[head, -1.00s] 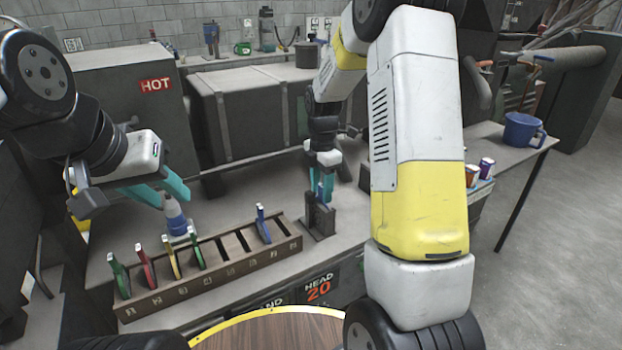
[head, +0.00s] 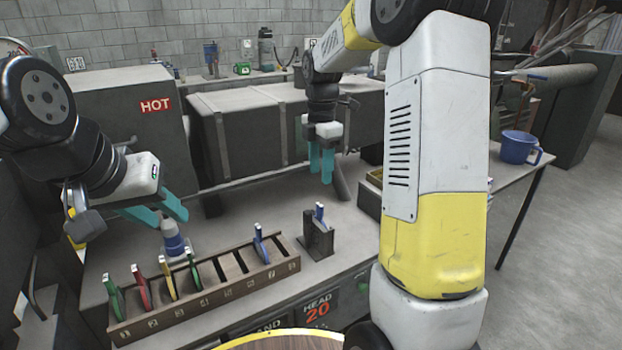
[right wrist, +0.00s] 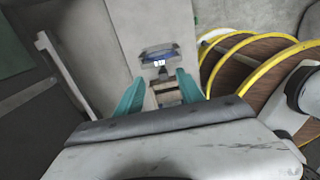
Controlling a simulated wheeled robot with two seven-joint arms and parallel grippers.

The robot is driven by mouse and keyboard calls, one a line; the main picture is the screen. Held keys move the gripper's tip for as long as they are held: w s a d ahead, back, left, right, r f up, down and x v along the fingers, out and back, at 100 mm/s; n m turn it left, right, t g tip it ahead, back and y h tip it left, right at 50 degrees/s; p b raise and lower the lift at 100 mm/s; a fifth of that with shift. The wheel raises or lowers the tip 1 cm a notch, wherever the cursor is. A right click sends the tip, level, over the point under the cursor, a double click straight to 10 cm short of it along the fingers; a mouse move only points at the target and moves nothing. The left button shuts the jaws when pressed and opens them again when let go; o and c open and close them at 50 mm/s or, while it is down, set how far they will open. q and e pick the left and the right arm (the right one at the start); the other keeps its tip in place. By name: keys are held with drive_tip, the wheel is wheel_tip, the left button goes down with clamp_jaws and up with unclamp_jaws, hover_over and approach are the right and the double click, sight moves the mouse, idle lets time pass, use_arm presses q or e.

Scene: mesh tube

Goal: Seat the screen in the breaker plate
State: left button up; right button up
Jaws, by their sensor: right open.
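A blue screen with a pale tab (head: 320,213) stands upright in the slot of the dark breaker plate holder (head: 318,240), right of the rack. Its lower part is hidden, so I cannot tell how deep it sits. My right gripper (head: 321,178) is open and empty, pointing down above and behind the holder, apart from the screen. In the right wrist view, a blue piece with a pale tab (right wrist: 158,55) shows beyond the open fingers (right wrist: 160,90). My left gripper (head: 172,218) is open beside a blue and white bottle (head: 173,240); I cannot tell if they touch.
A slotted wooden rack (head: 225,290) holds several coloured screens: green, red, yellow and another green at left, a blue one (head: 259,242) at right. A blue mug (head: 518,147) is at far right.

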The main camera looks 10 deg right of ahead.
drive_tip(key=s+a+r+m+t+y, duration=0.1)
drive_tip(key=s+r+m+t, duration=0.2)
drive_tip(key=s+m, duration=0.7)
drive_tip(key=s+a+r+m+t+y, duration=0.1)
drive_tip(key=s+r+m+t, duration=0.2)
drive_tip(key=s+m, duration=0.8)
drive_tip(key=s+r, duration=0.1)
drive_tip(key=s, duration=0.2)
drive_tip(key=shift+r, duration=0.2)
drive_tip(key=shift+s+a, duration=0.1)
drive_tip(key=shift+c, duration=0.3)
